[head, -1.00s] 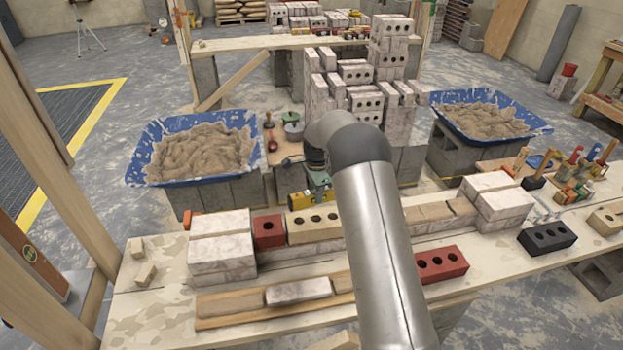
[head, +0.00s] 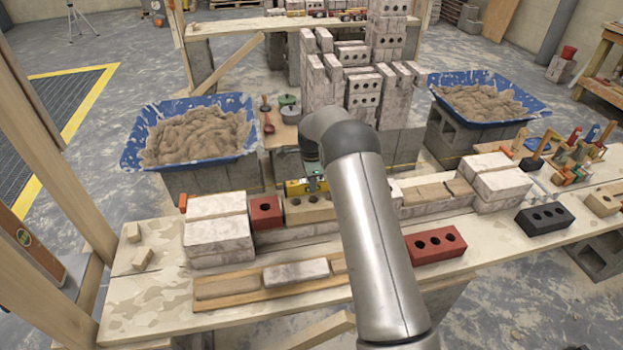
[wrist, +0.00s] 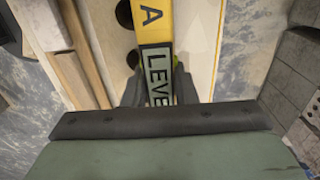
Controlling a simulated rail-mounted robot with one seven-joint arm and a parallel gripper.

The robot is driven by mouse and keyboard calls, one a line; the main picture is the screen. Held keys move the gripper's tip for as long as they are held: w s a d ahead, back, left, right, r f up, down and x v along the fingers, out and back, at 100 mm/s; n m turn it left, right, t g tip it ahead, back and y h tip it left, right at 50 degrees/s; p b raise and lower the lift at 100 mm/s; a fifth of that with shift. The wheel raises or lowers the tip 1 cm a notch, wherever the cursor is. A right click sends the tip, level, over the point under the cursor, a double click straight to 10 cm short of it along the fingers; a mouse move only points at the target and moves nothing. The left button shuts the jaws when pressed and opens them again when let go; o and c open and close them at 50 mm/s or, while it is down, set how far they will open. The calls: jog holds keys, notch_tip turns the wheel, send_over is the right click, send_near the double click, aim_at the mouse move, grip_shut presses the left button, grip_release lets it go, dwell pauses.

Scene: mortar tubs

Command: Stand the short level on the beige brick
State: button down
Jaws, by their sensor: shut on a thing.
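The short level is yellow with a pale lettered label, and it shows in the head view (head: 298,187) just behind and above the beige brick's front face. The beige brick (head: 312,211) has dark holes and sits in the row of bricks on the bench, right of a red brick. My gripper (wrist: 158,86) is shut on the level (wrist: 152,20), with a finger on each side of the label. In the wrist view the level overlaps the brick, with two holes (wrist: 125,13) visible on its left. I cannot tell whether level and brick touch. My arm hides the right side in the head view.
A red brick (head: 265,212) and stacked pale blocks (head: 218,240) stand left of the beige brick. Another red brick (head: 436,246) and a black brick (head: 546,226) lie to the right. Mortar tubs (head: 244,142) stand behind the bench (head: 150,300).

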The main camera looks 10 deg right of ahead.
jog(key=shift+f+b, duration=0.3)
jog(key=shift+f, duration=0.15)
dwell(0.6)
jog(key=c, duration=1.1)
grip_release()
jog(key=shift+r, duration=0.1)
notch_tip(320, 180, up, 16)
jog(key=b, duration=0.2)
jog(key=s+r+n, duration=0.4)
jog(key=s+r, duration=0.2)
jog(key=s, duration=0.2)
jog(key=s+f+n, duration=0.1)
jog(key=s+n, duration=0.3)
jog(key=s, duration=0.8)
jog(key=s+f+n, duration=0.2)
jog(key=s+n, duration=0.3)
jog(key=s, duration=0.7)
jog(key=s+f+n, duration=0.2)
jog(key=s+n, duration=0.3)
jog(key=s, duration=0.8)
jog(key=shift+a, duration=0.35)
